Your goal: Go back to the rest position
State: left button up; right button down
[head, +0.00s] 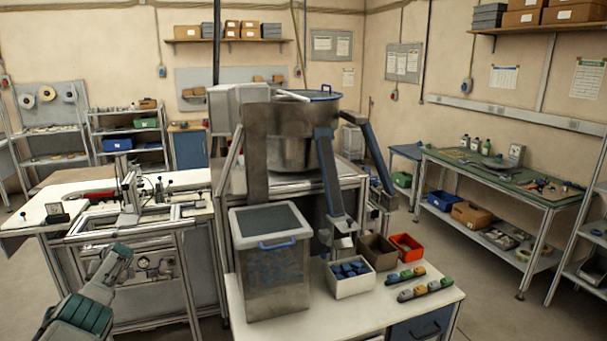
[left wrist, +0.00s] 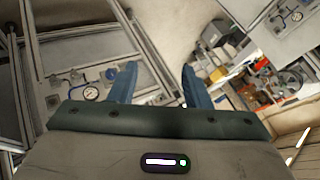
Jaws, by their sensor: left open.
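My left arm comes in at the lower left of the head view, where its gripper (head: 117,262) is raised in front of the metal frame bench. In the left wrist view my left gripper (left wrist: 160,82) shows two blue fingers spread apart with nothing between them. Floor and bench framework show beyond the fingers. My right gripper is in neither view.
A white table (head: 380,318) stands in front, with a grey lidded bin (head: 270,265), a white box of blue parts (head: 349,277), a brown box (head: 379,251) and an orange-red box (head: 406,247). A steel bowl machine (head: 290,140) stands behind. Floor is clear at right.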

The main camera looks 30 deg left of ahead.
pick_arm(q)
jog(key=s+d+f+m+t+y, duration=0.1)
jog(key=s+f+m+t, duration=0.1)
jog(key=s+f+m, duration=0.8)
jog(key=s+d+f+m+t, duration=0.1)
jog(key=s+f+m+t, duration=0.2)
jog(key=s+f+m, duration=0.7)
jog(key=s+d+f+n+g+h, duration=0.15)
jog(key=s+d+f+n, duration=0.3)
jog(key=d+f, duration=0.9)
jog(key=s+d+f+n+h, duration=0.3)
jog(key=s+d+f, duration=0.5)
jog(key=d, duration=0.9)
jog(key=d+f+h, duration=0.1)
jog(key=d+f, duration=0.3)
jog(key=d, duration=0.7)
jog(key=d+f+n+h, duration=0.15)
jog(key=d+f, duration=0.25)
jog(key=d, duration=0.8)
jog(key=d+f+h, duration=0.2)
jog(key=d+f, duration=0.2)
jog(key=d, duration=0.7)
notch_tip(320, 180, down, 14)
jog(key=b, duration=1.4)
jog(key=shift+s+d+f, duration=0.15)
jog(key=shift+s, duration=0.3)
